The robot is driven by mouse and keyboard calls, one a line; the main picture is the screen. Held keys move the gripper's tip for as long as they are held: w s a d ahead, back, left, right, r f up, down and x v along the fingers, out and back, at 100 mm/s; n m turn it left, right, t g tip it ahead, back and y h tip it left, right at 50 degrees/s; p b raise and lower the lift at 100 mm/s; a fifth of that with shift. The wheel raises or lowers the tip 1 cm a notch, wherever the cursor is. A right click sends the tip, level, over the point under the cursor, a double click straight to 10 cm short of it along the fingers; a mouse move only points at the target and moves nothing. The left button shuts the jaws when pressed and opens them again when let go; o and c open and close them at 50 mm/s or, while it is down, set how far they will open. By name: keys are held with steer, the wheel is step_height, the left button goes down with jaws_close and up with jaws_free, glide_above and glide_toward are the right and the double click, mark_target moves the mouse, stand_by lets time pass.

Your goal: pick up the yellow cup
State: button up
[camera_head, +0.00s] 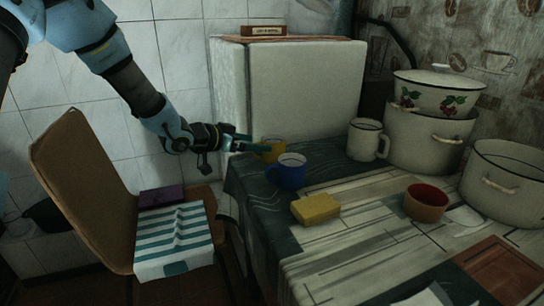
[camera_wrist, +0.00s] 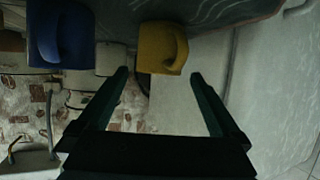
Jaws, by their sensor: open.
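The yellow cup (camera_head: 273,151) stands near the far left edge of the table, close to the white box-like appliance. My gripper (camera_head: 257,144) reaches in from the left and is open. In the wrist view the two fingers (camera_wrist: 158,74) are spread apart with nothing between them at the near end. In the head view the fingers partly overlap the cup, and I cannot tell whether they touch it.
A blue cup (camera_head: 290,173) stands right beside the yellow cup, nearer the front. A yellow sponge (camera_head: 315,208), a red-brown bowl (camera_head: 426,203), a white mug (camera_head: 367,140) and enamel pots (camera_head: 431,137) occupy the table. The white appliance (camera_head: 305,90) stands behind. A chair (camera_head: 85,190) is at left.

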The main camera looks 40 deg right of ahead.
steer(key=x, duration=0.3)
steer(key=shift+a+f+x, duration=0.1)
steer(key=shift+f+x, duration=0.05)
steer(key=shift+x, duration=0.75)
steer(key=shift+a+f+x, duration=0.1)
steer(key=shift+f+x, duration=0.1)
steer(key=shift+x, duration=0.65)
steer(key=shift+f+x, duration=0.15)
steer(key=shift+x, duration=0.75)
steer(key=shift+c, duration=0.2)
steer(key=shift+r, duration=0.1)
steer(key=c, duration=1.3)
